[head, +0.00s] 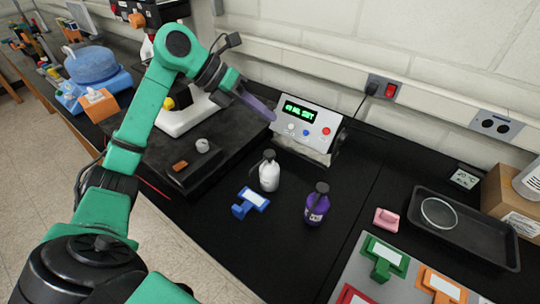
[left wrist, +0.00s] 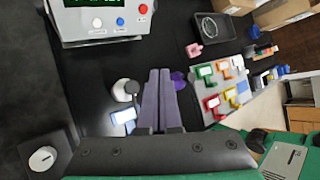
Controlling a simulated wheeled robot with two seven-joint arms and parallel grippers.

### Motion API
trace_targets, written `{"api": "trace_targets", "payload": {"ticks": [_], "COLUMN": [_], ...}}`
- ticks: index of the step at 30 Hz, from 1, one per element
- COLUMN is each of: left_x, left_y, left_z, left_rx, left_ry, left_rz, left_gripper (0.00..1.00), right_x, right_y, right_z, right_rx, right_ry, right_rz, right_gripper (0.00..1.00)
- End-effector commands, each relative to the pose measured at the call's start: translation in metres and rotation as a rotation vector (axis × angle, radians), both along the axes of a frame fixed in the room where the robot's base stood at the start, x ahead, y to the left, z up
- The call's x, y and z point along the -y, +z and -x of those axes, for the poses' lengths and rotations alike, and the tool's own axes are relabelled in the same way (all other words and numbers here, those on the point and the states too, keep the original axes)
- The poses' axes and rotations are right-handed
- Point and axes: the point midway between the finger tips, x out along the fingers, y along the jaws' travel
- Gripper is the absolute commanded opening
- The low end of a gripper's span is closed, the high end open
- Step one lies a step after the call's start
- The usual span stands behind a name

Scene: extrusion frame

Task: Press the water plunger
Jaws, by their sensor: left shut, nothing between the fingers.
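A white bottle (head: 269,178) with a dark pump top and a purple bottle (head: 317,208) with a dark pump top stand upright on the black bench. I cannot read which one holds water. My left gripper (head: 271,115) is shut and empty, raised in front of the display box and apart from both bottles. In the left wrist view its fingers (left wrist: 158,72) lie together; the white bottle (left wrist: 122,94) shows just left of them, and the purple bottle (left wrist: 179,80) is partly hidden behind them. My right gripper is not in view.
A display box (head: 304,124) with coloured buttons stands behind the bottles. A blue label holder (head: 250,201) lies in front of the white bottle. A dark tray (head: 462,238) and pink block (head: 386,219) lie right. A black device (head: 190,165) with a knob sits left.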

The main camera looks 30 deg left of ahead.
Motion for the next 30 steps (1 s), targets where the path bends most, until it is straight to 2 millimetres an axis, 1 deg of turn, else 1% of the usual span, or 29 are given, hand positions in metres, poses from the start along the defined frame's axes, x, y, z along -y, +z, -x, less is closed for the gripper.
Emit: {"api": "trace_targets", "payload": {"ticks": [4,8,22,25,30], "left_x": [0.0,0.0,0.0,0.0,0.0], "left_y": [-0.002,-0.012,-0.081,-0.088,-0.089], "left_z": [0.0,0.0,0.0,0.0,0.0], "left_rx": [0.0,-0.001,-0.001,-0.001,0.0], "left_ry": [-0.001,-0.001,-0.001,0.0,0.0], "left_rz": [0.001,0.001,0.0,-0.001,0.0], "left_gripper": [0.0,0.0,0.0,0.0,0.0], "right_x": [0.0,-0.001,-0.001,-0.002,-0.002], "right_y": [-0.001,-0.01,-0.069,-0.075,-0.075], "right_z": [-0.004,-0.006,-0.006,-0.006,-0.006], "right_rx": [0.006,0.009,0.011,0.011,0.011], "right_ry": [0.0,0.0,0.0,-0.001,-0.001], "right_rz": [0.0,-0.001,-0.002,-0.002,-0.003], "right_gripper": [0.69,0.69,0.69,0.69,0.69]}}
